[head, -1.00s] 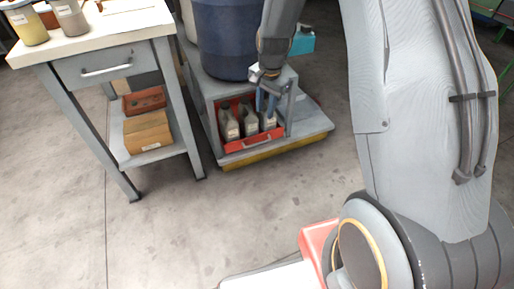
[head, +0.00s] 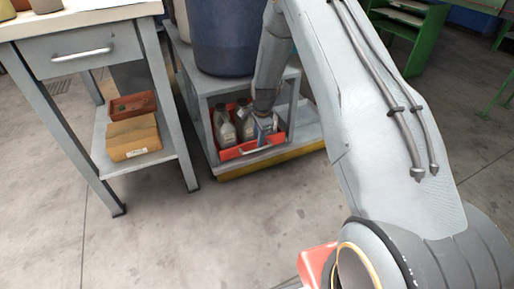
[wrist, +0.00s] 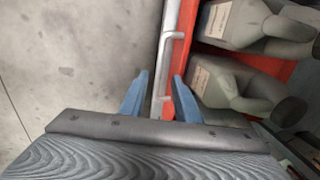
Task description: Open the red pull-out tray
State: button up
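The red pull-out tray (head: 232,152) sits in the low opening of a grey cart and holds several grey bottles (head: 225,128). A pale bar handle (head: 256,149) runs along its front. In the wrist view, the handle (wrist: 166,62) and the red front wall (wrist: 181,40) run between my two blue fingertips. My gripper (wrist: 158,88) is open, one finger on each side of the front edge, with gaps visible. In the head view, my gripper (head: 264,128) is at the right part of the tray and hides some of the bottles.
A dark blue drum (head: 222,40) stands on the cart, above a yellow-edged base (head: 240,168). A workbench (head: 75,22) with a drawer stands at left, with boxes (head: 133,138) on its lower shelf. The floor (head: 190,235) in front of the tray is clear.

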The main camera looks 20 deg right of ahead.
aim_at(257, 149)
jog(key=f+b, duration=0.1)
jog(key=f, duration=0.2)
jog(key=w+f+b, duration=0.1)
jog(key=f, duration=0.1)
jog(key=shift+a+f, duration=0.1)
jog(key=shift+f, duration=0.3)
grip_shut()
